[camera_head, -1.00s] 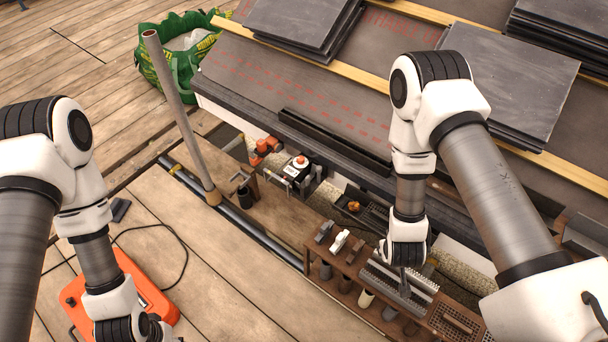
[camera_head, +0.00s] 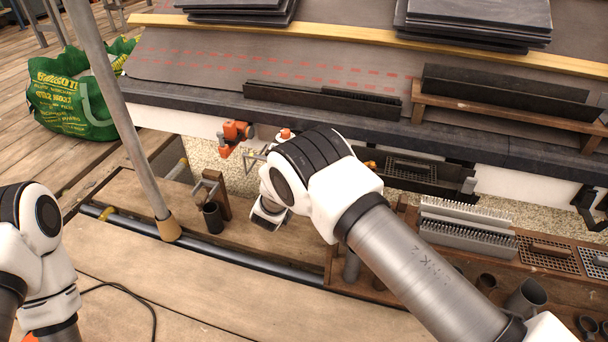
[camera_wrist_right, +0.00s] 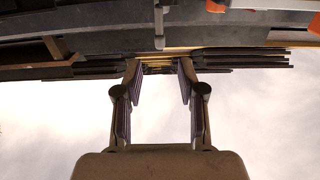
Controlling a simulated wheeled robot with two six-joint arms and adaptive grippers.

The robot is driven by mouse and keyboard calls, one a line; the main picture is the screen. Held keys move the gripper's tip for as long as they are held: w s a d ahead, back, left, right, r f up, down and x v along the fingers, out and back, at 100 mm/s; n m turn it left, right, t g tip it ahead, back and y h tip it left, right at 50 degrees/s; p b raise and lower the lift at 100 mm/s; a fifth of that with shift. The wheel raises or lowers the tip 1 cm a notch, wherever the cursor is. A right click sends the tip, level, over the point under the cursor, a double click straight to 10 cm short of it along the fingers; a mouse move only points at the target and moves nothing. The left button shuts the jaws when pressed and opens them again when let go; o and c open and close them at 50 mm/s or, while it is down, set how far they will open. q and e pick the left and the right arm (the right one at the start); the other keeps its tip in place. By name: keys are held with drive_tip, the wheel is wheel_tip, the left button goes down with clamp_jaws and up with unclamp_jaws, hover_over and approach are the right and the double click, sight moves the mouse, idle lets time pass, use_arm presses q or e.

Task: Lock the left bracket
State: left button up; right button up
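An orange bracket part (camera_head: 234,133) sits at the left under the dark roof edge, with a thin metal part beside it. A second, dark bracket (camera_head: 590,205) shows at the right end of the eave. My right arm reaches in front of the eave, to the right of the orange part; its gripper is hidden behind the arm in the head view. In the right wrist view my right gripper (camera_wrist_right: 159,70) has its two fingers apart, with nothing between them. Orange parts (camera_wrist_right: 214,6) show at the top there. My left arm stands at the left edge; its gripper is out of frame.
A grey pole (camera_head: 118,110) stands upright at the left. A wooden rack (camera_head: 385,292) holds tools and cups at the lower right. A dark gutter-like tray (camera_head: 412,172) lies under the eave. Slate stacks (camera_head: 475,22) rest on the roof. A green bag (camera_head: 75,98) stands far left.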

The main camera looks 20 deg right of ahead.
drive_tip(key=b+x, duration=0.1)
drive_tip(key=x, duration=0.1)
drive_tip(key=b+x, duration=0.1)
drive_tip(key=x, duration=0.1)
drive_tip(key=b+x, duration=0.1)
drive_tip(key=x, duration=0.2)
drive_tip(key=shift+f+b, duration=0.3)
drive_tip(key=shift+w+d+r, duration=0.15)
drive_tip(key=shift+w+d, duration=0.05)
drive_tip(key=shift+w, duration=0.1)
use_arm(q)
wheel_tip(320, 180, down, 4)
drive_tip(key=shift+w+f, duration=0.1)
drive_tip(key=shift+f, duration=0.1)
use_arm(e)
drive_tip(key=shift+r, duration=0.1)
drive_tip(key=shift+c, duration=0.3)
clamp_jaws()
